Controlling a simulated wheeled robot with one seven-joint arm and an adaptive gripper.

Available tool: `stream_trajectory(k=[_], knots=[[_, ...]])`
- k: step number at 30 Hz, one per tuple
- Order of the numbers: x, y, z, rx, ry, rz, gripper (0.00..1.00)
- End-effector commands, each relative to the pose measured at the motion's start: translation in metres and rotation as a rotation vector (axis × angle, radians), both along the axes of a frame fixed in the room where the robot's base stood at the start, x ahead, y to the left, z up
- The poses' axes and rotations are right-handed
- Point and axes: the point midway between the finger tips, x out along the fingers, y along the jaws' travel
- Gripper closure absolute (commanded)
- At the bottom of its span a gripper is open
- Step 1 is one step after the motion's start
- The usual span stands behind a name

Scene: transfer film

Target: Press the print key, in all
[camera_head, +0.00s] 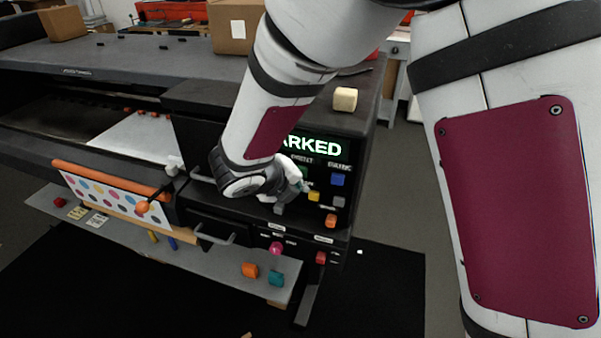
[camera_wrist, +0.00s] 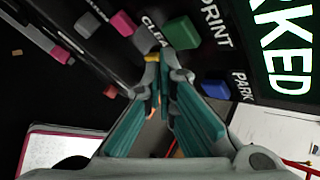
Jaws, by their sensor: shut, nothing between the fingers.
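The control panel has a lit display (camera_head: 318,147) reading "ARKED" in the head view, its left part hidden by my arm. In the wrist view the green key (camera_wrist: 181,33) sits beside the PRINT label (camera_wrist: 215,27). The blue key (camera_wrist: 215,89) sits by the PARK label. My gripper (camera_wrist: 164,70) is shut and empty, its fingertips close to the panel just below the green key in that view. A yellow key (camera_wrist: 152,57) shows right by the tips. In the head view my gripper (camera_head: 301,187) is left of the yellow key (camera_head: 314,196). I cannot tell whether the tips touch anything.
Other keys are near: an orange key (camera_head: 331,220) below, and a pink knob (camera_head: 276,248) and red key (camera_head: 320,257) on the lower front. A wooden block (camera_head: 345,99) lies on top of the machine. A drawer handle (camera_head: 215,236) sticks out to the left.

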Motion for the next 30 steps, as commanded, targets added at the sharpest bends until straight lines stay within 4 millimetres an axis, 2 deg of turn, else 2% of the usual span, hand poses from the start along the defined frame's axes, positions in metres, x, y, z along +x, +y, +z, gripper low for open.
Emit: stream_trajectory(k=[30], knots=[[0.0082,-0.0030,0.0003,0.000,0.000,0.000,1.00]])
